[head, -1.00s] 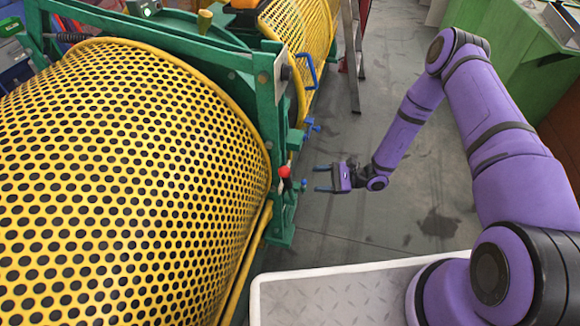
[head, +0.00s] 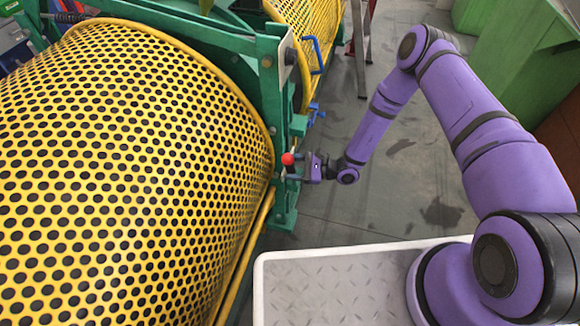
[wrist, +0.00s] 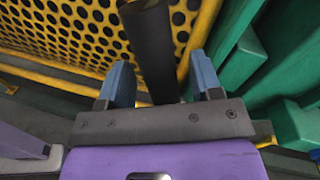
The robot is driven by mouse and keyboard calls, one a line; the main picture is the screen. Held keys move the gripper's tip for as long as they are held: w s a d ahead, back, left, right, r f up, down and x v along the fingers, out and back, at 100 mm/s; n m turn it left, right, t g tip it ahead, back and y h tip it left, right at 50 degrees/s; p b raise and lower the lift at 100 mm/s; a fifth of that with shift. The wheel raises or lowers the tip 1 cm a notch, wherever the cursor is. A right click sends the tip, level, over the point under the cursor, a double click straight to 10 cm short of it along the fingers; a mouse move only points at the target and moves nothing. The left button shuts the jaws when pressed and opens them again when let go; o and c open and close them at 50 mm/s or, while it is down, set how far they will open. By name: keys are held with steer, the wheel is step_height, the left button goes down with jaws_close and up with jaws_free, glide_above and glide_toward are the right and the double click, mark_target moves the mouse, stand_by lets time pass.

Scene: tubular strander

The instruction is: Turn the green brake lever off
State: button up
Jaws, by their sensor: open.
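The brake lever shows in the head view as a red ball knob (head: 287,159) beside the green machine frame; its shaft is mostly hidden by my gripper, so I cannot tell that it is green. My gripper (head: 295,168) is at the knob, reaching in from the right with its fingers toward the frame. In the wrist view, my gripper (wrist: 160,75) is open, with a blue finger on each side of a dark round bar (wrist: 155,50), probably the lever. The bar runs between the fingers; I see a gap on both sides.
The yellow perforated guard (head: 130,160) fills the left. The green frame (head: 271,90) stands close behind the fingers. A blue handle (head: 314,55) and a smaller blue part (head: 315,112) are farther back. Grey floor (head: 390,200) is open to the right.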

steer(key=shift+a, duration=0.45)
jaws_close()
steer(key=shift+w+d+r+m, duration=0.2)
steer(key=shift+w+m, duration=0.1)
steer(key=shift+w, duration=0.25)
steer(key=w+d+m, duration=0.1)
steer(key=w, duration=0.2)
steer(key=w+d+r+m, duration=0.1)
steer(key=w, duration=0.2)
steer(key=w+d+m+y, duration=0.1)
steer(key=w+m, duration=0.1)
steer(key=w, duration=0.1)
steer(key=shift+d+r, duration=0.15)
steer(key=w+d+f+m+t, duration=0.1)
steer(key=w+d+m, duration=0.2)
steer(key=w, duration=0.5)
steer(key=shift+f+m, duration=0.3)
steer(key=shift+m, duration=0.3)
jaws_free()
steer(key=shift+w+f, duration=0.1)
